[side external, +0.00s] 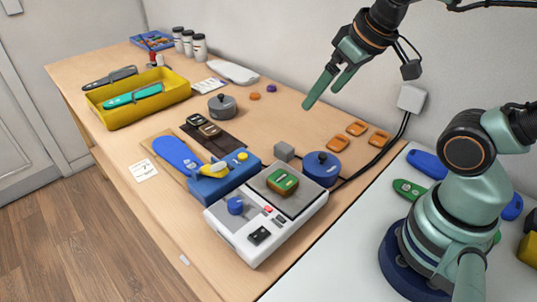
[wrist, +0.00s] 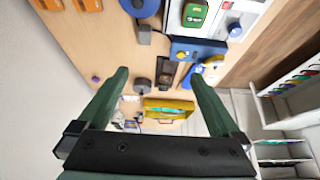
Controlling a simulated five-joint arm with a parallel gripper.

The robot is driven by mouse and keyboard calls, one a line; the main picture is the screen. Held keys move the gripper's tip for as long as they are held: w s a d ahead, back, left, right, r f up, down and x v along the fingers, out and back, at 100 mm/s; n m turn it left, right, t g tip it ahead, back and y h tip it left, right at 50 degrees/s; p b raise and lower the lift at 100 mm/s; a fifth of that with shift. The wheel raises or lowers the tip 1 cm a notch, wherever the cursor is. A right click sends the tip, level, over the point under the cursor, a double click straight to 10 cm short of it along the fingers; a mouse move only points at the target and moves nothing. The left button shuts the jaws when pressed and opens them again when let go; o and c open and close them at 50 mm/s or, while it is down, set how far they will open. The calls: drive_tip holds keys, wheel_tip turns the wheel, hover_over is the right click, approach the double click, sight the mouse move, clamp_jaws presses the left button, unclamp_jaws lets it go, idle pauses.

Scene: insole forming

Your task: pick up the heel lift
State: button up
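My gripper (side external: 322,97) is open and empty, high above the right part of the bench. In the wrist view its green fingers (wrist: 158,75) are spread wide with nothing between them. No piece is marked as the heel lift, so I cannot tell which it is. A green-topped block (side external: 282,181) with a brown lower part sits on the dark plate of the white machine (side external: 247,240); the block also shows in the wrist view (wrist: 195,14). Two small pieces, one dark (side external: 193,120) and one tan (side external: 209,130), lie on a dark brown strip. Several orange pieces (side external: 338,144) lie near the wall.
A yellow tray (side external: 128,118) and a grey round pot (side external: 222,105) stand farther left. A black cable runs along the right.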

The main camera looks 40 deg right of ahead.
drive_tip(key=n+g, duration=0.6)
drive_tip(key=n, duration=1.2)
hover_over(285, 177)
wheel_tip(285, 177, down, 8)
drive_tip(key=r, duration=0.1)
wheel_tip(285, 177, down, 12)
drive_tip(key=shift+f, duration=0.15)
drive_tip(key=c, duration=1.3)
